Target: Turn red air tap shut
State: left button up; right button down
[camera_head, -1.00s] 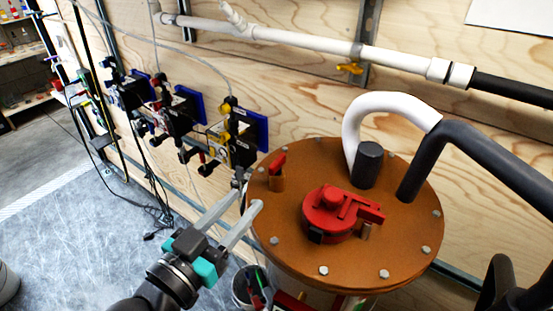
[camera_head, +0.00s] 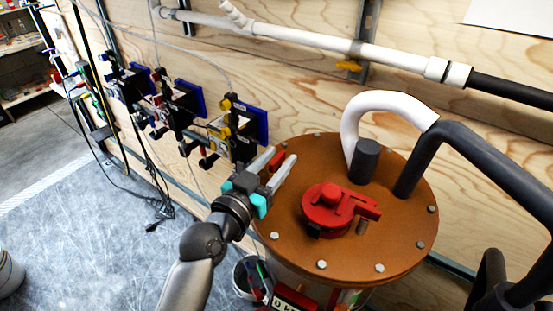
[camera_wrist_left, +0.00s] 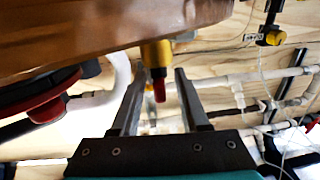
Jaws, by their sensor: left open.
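The red air tap (camera_head: 277,160) stands near the left edge of the round orange-brown lid (camera_head: 385,235). My left gripper (camera_head: 281,156) is open, and its two fingers reach to either side of the red tap handle. In the left wrist view the tap's red handle (camera_wrist_left: 157,88) hangs below a yellow-brown stem (camera_wrist_left: 157,53), between the fingers of my left gripper (camera_wrist_left: 160,75). A gap shows on each side, and I see no clear contact. The fingers partly hide the tap in the head view. My right gripper is not in view.
A larger red fitting (camera_head: 338,208) sits mid-lid, right of the tap. A white and black hose (camera_head: 385,105) arches over the lid's back. Valve units with blue plates (camera_head: 245,125) hang on the wooden wall at left. Grey floor (camera_head: 110,230) is open at lower left.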

pick_arm(q)
grip_shut()
dwell(0.3)
dwell(0.3)
